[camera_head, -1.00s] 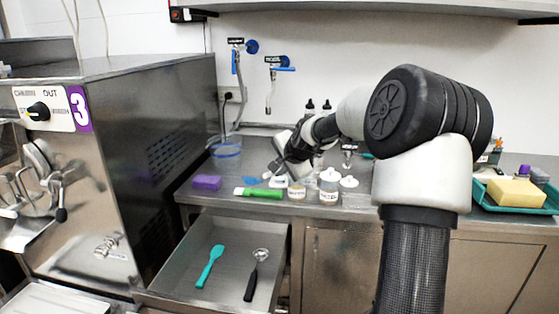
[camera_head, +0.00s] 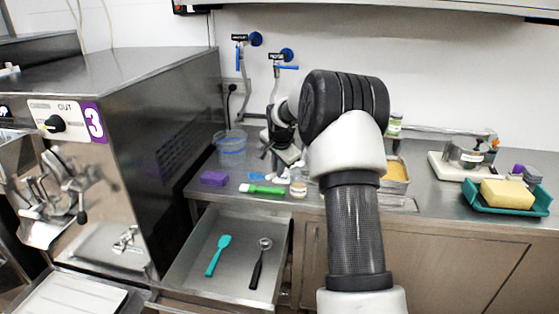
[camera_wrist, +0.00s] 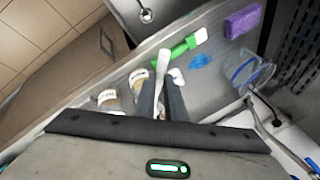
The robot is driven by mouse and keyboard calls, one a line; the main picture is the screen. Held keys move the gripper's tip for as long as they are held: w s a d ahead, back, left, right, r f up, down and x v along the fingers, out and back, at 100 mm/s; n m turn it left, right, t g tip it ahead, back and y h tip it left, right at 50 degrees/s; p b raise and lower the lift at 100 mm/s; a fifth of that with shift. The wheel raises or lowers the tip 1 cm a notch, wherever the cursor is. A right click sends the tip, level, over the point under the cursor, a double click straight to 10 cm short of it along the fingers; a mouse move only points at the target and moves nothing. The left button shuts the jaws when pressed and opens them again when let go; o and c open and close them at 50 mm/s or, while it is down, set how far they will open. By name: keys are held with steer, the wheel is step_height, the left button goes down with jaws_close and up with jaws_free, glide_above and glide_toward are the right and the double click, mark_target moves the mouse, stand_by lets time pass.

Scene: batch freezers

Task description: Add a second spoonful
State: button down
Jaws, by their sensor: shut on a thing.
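My gripper (camera_wrist: 163,105) is shut on a slim white utensil (camera_wrist: 164,62), which looks like a spoon. Its far end points away from the wrist, and I cannot see whether it carries anything. In the wrist view, two labelled jars stand left of the fingers, a nearer one (camera_wrist: 108,98) and one beside the left finger (camera_wrist: 138,80). In the head view, one small labelled jar (camera_head: 298,187) shows on the counter just below my gripper (camera_head: 284,168). My arm hides the counter to its right. A small white item (camera_wrist: 177,76) lies by the right finger.
A green-handled brush (camera_head: 262,189), purple sponge (camera_head: 214,178) and blue-rimmed tub (camera_head: 231,150) are on the counter's left. Below, an open drawer (camera_head: 185,272) holds a teal spatula (camera_head: 217,256) and black-handled scoop (camera_head: 259,264). A teal tray (camera_head: 487,209) with a yellow sponge is right.

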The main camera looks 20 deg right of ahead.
steer(key=shift+w+a+r+g+h+p, duration=0.1)
steer(key=shift+w+r+g+h+p, duration=0.3)
steer(key=shift+p, duration=0.85)
steer(key=shift+w+a+g+p, duration=0.1)
steer(key=shift+g+p, duration=0.5)
steer(key=shift+p, duration=0.65)
steer(key=shift+w+f+g, duration=0.15)
steer(key=shift+f+g, duration=0.1)
steer(key=shift+g, duration=0.05)
steer(key=shift+w+a+n+g, duration=0.1)
steer(key=shift+a+n+g, duration=0.1)
steer(key=shift+n+g, duration=0.1)
steer(key=shift+w+h, duration=0.2)
steer(key=shift+h, duration=0.1)
steer(key=shift+r+g, duration=0.5)
steer(key=shift+r, duration=0.85)
